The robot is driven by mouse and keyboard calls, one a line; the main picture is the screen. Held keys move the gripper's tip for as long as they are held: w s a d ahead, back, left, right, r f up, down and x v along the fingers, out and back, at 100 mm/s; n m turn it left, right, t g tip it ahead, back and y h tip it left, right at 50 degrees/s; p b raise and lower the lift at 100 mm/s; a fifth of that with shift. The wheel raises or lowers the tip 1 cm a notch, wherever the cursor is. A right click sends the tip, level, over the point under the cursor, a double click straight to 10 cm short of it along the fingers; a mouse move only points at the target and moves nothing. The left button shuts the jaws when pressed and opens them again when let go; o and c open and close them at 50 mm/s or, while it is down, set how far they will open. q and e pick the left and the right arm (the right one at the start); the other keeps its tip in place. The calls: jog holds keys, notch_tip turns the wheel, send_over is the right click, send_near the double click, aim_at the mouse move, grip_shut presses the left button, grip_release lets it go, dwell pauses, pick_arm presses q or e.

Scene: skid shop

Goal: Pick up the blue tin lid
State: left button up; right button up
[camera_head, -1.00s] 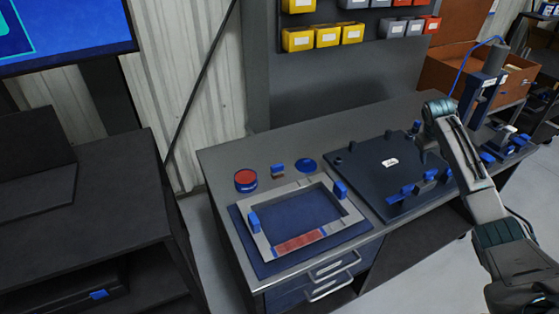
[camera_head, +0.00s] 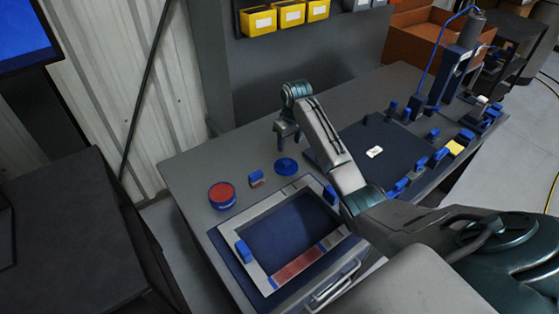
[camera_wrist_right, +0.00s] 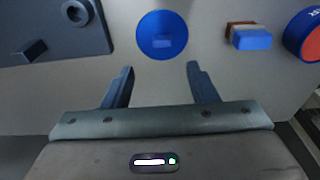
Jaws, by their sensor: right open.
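The blue tin lid (camera_head: 287,166) is a small blue disc with a raised grip, lying on the grey bench top behind the framed tray. It also shows in the right wrist view (camera_wrist_right: 163,35), centred just beyond the fingertips. My right gripper (camera_head: 288,138) is above the bench, just behind the lid in the head view. In the right wrist view my right gripper (camera_wrist_right: 160,70) is open and empty, its two fingers apart and pointing towards the lid. The lid appears apart from both fingers. My left gripper is not in view.
A round blue tin with red contents (camera_head: 222,195) and a small blue-and-brown brush-like block (camera_head: 256,179) sit left of the lid. A pale frame (camera_head: 262,283) on a blue mat is in front. A dark plate with blue clamps (camera_head: 374,137) is at right.

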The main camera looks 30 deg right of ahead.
aim_at(286, 161)
jog(key=f, duration=0.1)
jog(key=s+f, duration=0.1)
jog(key=shift+s+d+f+p, duration=0.1)
jog(key=shift+s+f+p, duration=0.05)
jog(key=shift+f+p, duration=0.2)
jog(key=f, duration=0.1)
jog(key=w+f+p, duration=0.1)
jog(key=f, duration=0.1)
jog(key=f+p, duration=0.1)
jog(key=f, duration=0.1)
jog(key=shift+w+a+f, duration=0.15)
jog(key=shift+w+a, duration=0.15)
jog(key=shift+a, duration=0.05)
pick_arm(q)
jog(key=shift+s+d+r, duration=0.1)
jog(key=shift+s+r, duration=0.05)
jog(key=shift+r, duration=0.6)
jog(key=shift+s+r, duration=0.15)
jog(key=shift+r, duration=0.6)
pick_arm(e)
jog(key=shift+w+f, duration=0.2)
jog(key=shift+f, duration=0.3)
jog(key=c, duration=1)
